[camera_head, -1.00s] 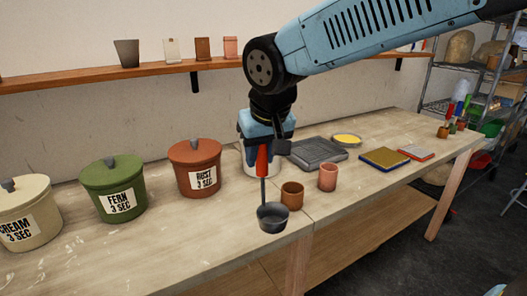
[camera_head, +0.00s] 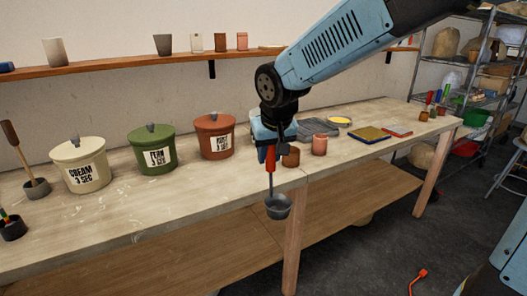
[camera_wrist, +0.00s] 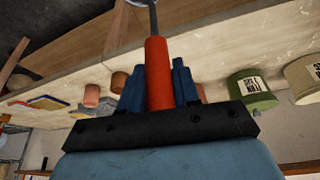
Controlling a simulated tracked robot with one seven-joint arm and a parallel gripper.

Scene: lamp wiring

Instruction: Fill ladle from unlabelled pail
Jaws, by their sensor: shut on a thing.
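My gripper (camera_head: 270,150) is shut on the red handle of the ladle (camera_head: 271,163), which hangs upright with its dark grey cup (camera_head: 278,206) low, overlapping the table's front edge. The cup's inside looks dark. In the wrist view the red handle (camera_wrist: 158,72) stands between the blue fingers. Three lidded pails with labels stand to the left: cream (camera_head: 80,170), green FERN (camera_head: 152,153) and red-brown RUST (camera_head: 214,140). No unlabelled pail shows clearly now; the area behind my gripper is hidden.
A brown cup (camera_head: 291,157) and a pink cup (camera_head: 320,145) stand just right of my gripper. The tabletop (camera_head: 180,200) before the pails is clear.

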